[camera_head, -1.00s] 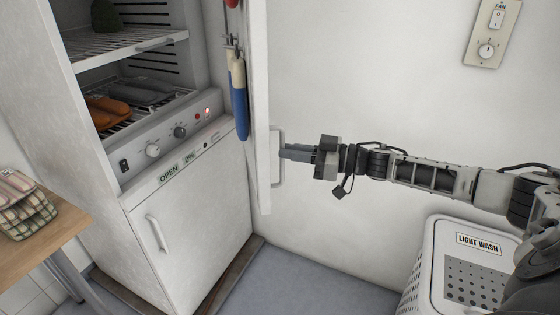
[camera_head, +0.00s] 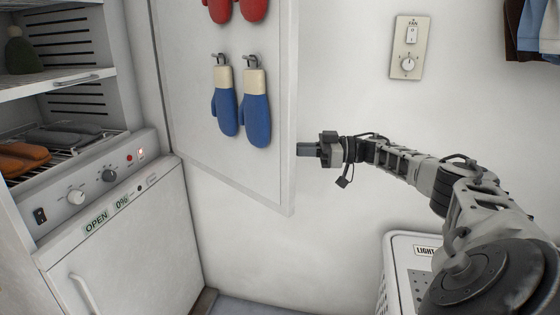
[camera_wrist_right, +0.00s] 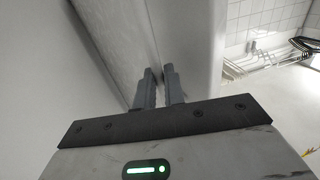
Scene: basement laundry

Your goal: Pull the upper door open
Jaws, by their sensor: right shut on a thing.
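The upper door (camera_head: 180,110) of the white cabinet stands wide open, and its inner face is toward me. Red mittens (camera_head: 237,9) and blue-and-cream mittens (camera_head: 256,108) hang on hooks on this face. My right gripper (camera_head: 301,150) reaches in from the right to the door's free edge. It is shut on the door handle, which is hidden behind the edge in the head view. In the right wrist view, its two fingers (camera_wrist_right: 158,74) are close together against the door's pale surface. My left gripper is out of view.
The open cabinet holds shelves (camera_head: 58,82), orange slippers (camera_head: 22,158) and a control panel (camera_head: 100,180). A shut lower door (camera_head: 140,245) is beneath. A fan switch plate (camera_head: 408,47) is on the wall. A white laundry basket (camera_head: 398,262) stands at lower right.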

